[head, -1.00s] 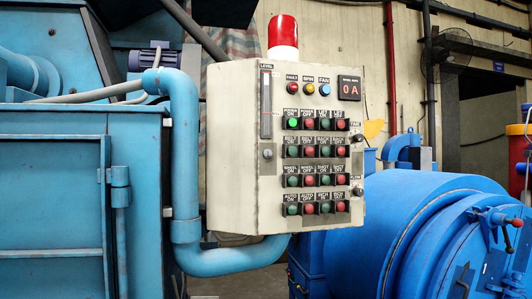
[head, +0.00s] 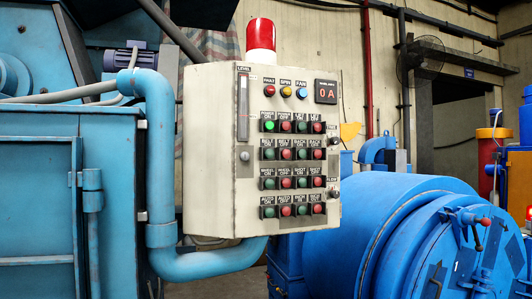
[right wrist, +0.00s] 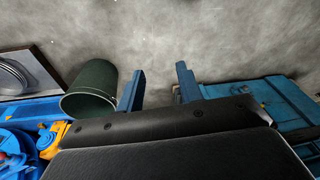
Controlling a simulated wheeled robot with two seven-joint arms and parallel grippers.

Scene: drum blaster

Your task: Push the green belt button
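The green belt button (head: 268,154) is in the second row, far left column, of the control panel (head: 210,190) in the head view. Its label is small but seems to read "BELT ON". It looks dark green and unlit. The green button above it (head: 268,126) glows bright. Neither gripper shows in the head view, and nothing covers the buttons. In the right wrist view my right gripper (right wrist: 160,70) has its two blue fingers spread apart with nothing between them. The panel is not in that view. My left gripper is not in view.
A thick blue pipe (head: 160,130) runs down the panel's left side and under it. A large blue drum machine (head: 350,230) stands at lower right. The right wrist view shows grey floor (right wrist: 160,25), a dark green bin (right wrist: 90,88) and blue equipment (right wrist: 255,103).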

